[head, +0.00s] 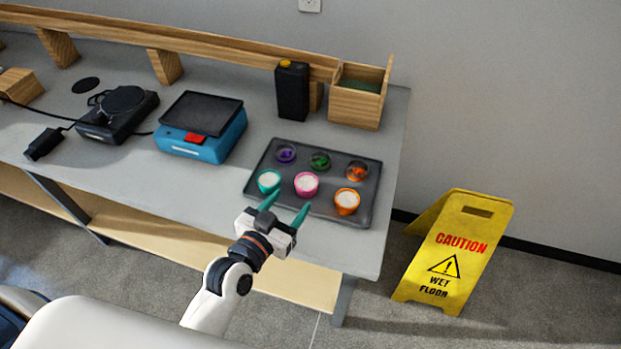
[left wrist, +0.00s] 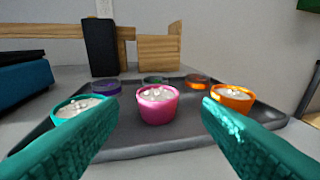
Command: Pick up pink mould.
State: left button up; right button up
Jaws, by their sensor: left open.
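The pink mould (head: 306,184) is a small round cup with pale filling. It stands on the dark tray (head: 262,203), in the front row between a teal mould (head: 269,181) and an orange mould (head: 346,201). In the left wrist view the pink mould (left wrist: 156,104) is upright, beyond and between the two fingers. My left gripper (head: 286,207) has green fingers, is open and empty, and is at the tray's front edge, short of the pink mould. In the left wrist view the left finger overlaps the teal mould (left wrist: 78,107). My right gripper does not show.
Behind the moulds are dishes with purple (head: 286,153), green (head: 319,161) and orange (head: 357,171) contents. A blue scale (head: 204,124), a hot plate (head: 118,112), a black container (head: 292,92) and a wooden box (head: 356,107) stand on the table. A yellow sign (head: 454,252) stands on the floor.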

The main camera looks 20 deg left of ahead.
aim_at(306, 182)
pick_arm(q)
jog(key=x, duration=0.3)
jog(key=shift+w, duration=0.15)
jog(key=shift+w+d+f, duration=0.1)
jog(key=shift+w, duration=0.15)
jog(key=x, duration=0.5)
jog(key=shift+f, duration=0.2)
jog(key=shift+c, duration=0.6)
jog(key=c, duration=0.7)
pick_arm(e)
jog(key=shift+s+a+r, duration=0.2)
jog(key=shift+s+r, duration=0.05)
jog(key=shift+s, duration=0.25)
pick_arm(q)
jog(key=shift+o, duration=0.2)
jog(key=shift+r, duration=0.1)
